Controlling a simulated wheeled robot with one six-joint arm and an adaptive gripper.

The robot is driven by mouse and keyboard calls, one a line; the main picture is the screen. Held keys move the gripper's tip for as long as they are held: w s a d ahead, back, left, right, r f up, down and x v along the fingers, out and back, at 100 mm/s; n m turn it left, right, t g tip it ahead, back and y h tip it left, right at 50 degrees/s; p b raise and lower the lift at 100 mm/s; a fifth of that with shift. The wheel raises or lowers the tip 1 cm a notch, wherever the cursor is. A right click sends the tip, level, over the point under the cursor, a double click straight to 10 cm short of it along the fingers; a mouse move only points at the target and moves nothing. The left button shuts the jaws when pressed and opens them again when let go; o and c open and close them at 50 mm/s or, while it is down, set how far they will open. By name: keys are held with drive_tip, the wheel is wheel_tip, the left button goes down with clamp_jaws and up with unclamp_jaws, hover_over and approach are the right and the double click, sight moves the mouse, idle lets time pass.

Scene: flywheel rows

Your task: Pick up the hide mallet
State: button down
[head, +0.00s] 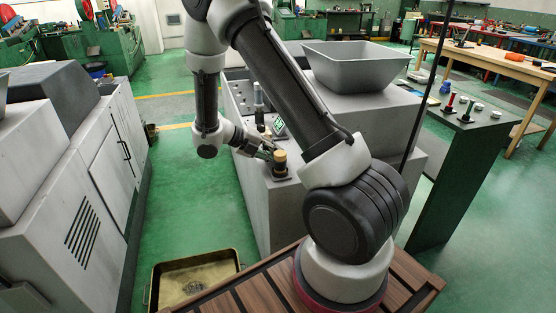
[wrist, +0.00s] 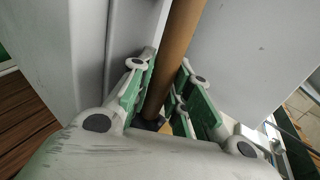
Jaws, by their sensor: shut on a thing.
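The hide mallet shows in the wrist view as a tan-brown round shaft (wrist: 176,50) running up between my fingers, with a dark part at its lower end. In the head view a short tan, round piece (head: 280,157) with a dark part below it shows at my gripper (head: 270,151), at the near end of the grey machine top. My gripper (wrist: 164,100) is shut on the shaft, with green-and-white fingers on both sides. The rest of the mallet is hidden or too small to tell. I cannot tell whether it touches the surface under it.
A dark upright tool (head: 258,103) and a green sign (head: 279,127) stand close behind my gripper. A grey hopper (head: 358,66) sits on the machine to the right. A tray (head: 195,278) lies on the floor. A dark-green stand (head: 462,125) holds several small items.

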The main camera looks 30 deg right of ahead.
drive_tip(key=shift+r, duration=0.1)
wheel_tip(320, 180, up, 10)
drive_tip(key=shift+f, duration=0.1)
drive_tip(key=c, duration=1.9)
unclamp_jaws()
clamp_jaws()
